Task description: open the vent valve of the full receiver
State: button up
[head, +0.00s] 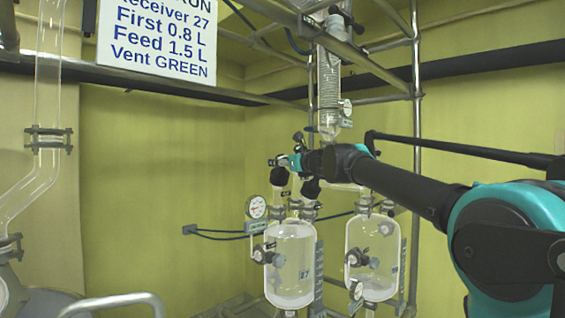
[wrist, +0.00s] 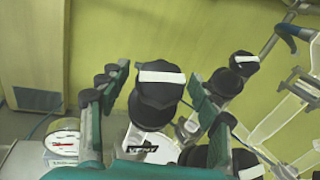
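A black vent valve knob (wrist: 160,76) with a white bar across its top stands in the middle of the wrist view. The bar lies nearly level in the picture. A VENT label (wrist: 141,149) shows just below it. My gripper (wrist: 152,92) is open, with one finger on each side of the knob; I cannot tell whether they touch it. In the head view my gripper (head: 292,163) is above the left glass receiver (head: 290,268), marked 27, and partly hides its top fittings. The liquid level in the receiver is hard to read.
A second glass receiver (head: 372,258) stands to the right. A pressure gauge (head: 256,207) is left of receiver 27. Another black knob with a white bar (wrist: 243,63) is at right in the wrist view. A sign (head: 158,38) reads Receiver 27, Vent GREEN. Metal rails surround the glassware.

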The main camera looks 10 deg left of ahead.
jog(key=c, duration=1.1)
jog(key=shift+c, duration=0.2)
jog(key=shift+n+g+y, duration=0.3)
jog(key=shift+n+y, duration=0.1)
jog(key=n+g, duration=0.1)
jog(key=n+g+y, duration=0.1)
jog(key=shift+w+d+n, duration=0.1)
jog(key=shift+d+n, duration=0.05)
jog(key=shift+n, duration=0.15)
jog(key=n+g+y, duration=0.2)
jog(key=n+g, duration=0.7)
jog(key=shift+n+g+h, duration=0.3)
jog(key=shift+n+g, duration=1)
jog(key=shift+n+g+h, duration=0.5)
jog(key=shift+n+g, duration=0.2)
jog(key=shift+n, duration=0.2)
